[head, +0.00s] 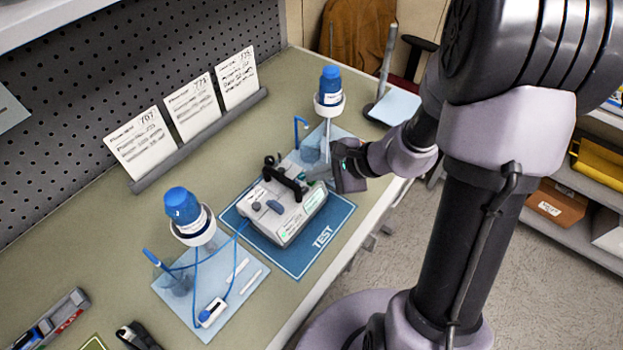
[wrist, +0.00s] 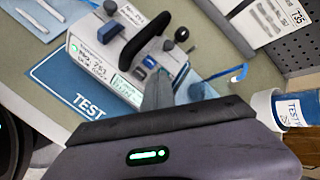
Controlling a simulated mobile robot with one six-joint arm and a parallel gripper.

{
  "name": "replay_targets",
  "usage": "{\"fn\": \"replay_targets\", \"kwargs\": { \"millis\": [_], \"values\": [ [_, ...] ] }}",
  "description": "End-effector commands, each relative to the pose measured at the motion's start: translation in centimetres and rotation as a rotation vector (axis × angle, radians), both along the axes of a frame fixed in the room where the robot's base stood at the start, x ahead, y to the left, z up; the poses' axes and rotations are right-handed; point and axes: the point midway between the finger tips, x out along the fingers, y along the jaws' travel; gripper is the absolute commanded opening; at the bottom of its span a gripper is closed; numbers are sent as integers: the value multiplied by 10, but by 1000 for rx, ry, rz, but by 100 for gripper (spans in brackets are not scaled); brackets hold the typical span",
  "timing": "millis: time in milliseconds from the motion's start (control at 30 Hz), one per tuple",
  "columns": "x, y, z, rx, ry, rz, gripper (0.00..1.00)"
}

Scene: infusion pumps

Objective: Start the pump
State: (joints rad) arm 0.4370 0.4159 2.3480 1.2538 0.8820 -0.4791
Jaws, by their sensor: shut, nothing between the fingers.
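The pump (head: 288,222) is a pale grey box on a blue mat marked TEST (head: 313,258). It has a black carry handle (head: 283,181), grey-blue controls on top and a lit green display. In the wrist view the pump (wrist: 98,62) shows a handwritten label, the green display (wrist: 124,88), an oval grey-blue button (wrist: 149,62) and a dark round knob (wrist: 181,34). My gripper (head: 311,178) is shut and empty at the pump's right end. In the wrist view my gripper's fingertips (wrist: 158,78) are close to the pump; I cannot tell whether they touch it.
Blue-capped bottles stand left (head: 187,215) and right (head: 329,92) of the pump, with blue tubing on the left mat. Three written cards (head: 192,108) lean in a rack behind. A metal post (head: 386,62) stands at the bench's far end. Dark tools lie front left.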

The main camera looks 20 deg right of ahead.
Motion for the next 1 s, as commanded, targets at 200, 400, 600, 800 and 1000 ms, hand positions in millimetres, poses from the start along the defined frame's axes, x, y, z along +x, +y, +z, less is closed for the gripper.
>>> {"fn": "replay_targets", "kwargs": {
  "millis": [200, 400, 600, 800, 1000],
  "values": [
    [0, 0, 13, 1, 0, -1, 0],
    [0, 0, 12, 1, 0, -1, 0],
    [0, 0, 20, 0, -1, 0, 0],
    [0, 0, 41, 0, -1, -1, 0],
    [0, 0, 61, 0, -1, -1, 0]
  ]
}}
